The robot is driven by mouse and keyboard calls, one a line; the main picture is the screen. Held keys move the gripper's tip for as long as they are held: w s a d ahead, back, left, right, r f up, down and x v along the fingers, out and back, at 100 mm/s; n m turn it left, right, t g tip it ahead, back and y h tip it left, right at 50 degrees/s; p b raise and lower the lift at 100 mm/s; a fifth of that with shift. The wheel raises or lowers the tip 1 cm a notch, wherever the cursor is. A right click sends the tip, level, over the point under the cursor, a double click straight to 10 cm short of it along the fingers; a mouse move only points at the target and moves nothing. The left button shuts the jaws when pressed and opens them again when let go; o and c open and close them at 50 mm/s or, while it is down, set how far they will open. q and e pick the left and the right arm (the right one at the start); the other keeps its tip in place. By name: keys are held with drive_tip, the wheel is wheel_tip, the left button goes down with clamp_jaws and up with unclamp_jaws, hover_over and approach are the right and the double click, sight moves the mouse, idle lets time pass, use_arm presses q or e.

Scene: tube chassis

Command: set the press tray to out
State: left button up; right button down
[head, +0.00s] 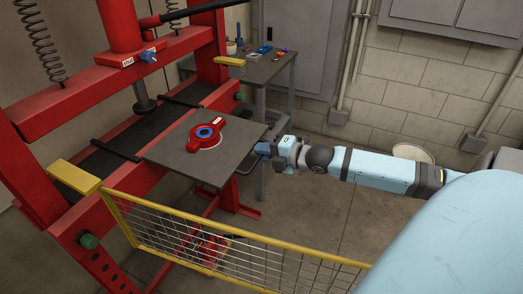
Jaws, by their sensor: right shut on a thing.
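The press tray (175,152) is a flat dark grey plate that sticks out from the red press frame (75,105) toward the right. A red part with a blue ring (206,133) lies on a pale disc on the tray. My right gripper (264,149) is at the tray's right edge, shut on the tray; its fingertips are small and partly hidden, so the exact grip is hard to see. The press ram (144,100) hangs behind the tray, over the dark press bed. My left gripper is not in view.
A yellow mesh guard (230,245) stands in front of the press. A grey side table (268,65) with small coloured items stands behind it. A pale round bin (412,153) is by the block wall. The floor right of the tray is mostly clear.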

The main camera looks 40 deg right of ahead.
drive_tip(key=shift+s+f, duration=0.1)
drive_tip(key=shift+f, duration=0.05)
drive_tip(key=c, duration=1.4)
unclamp_jaws()
drive_tip(key=shift+o, duration=1)
drive_tip(key=shift+s+d, duration=0.1)
drive_tip(key=shift+s, duration=0.1)
use_arm(q)
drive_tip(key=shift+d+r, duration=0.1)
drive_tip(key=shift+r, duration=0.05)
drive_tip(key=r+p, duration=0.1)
drive_tip(key=p, duration=0.2)
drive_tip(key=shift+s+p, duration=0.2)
drive_tip(key=shift+p, duration=0.2)
use_arm(e)
drive_tip(key=v, duration=1.3)
drive_tip(key=shift+s, duration=0.4)
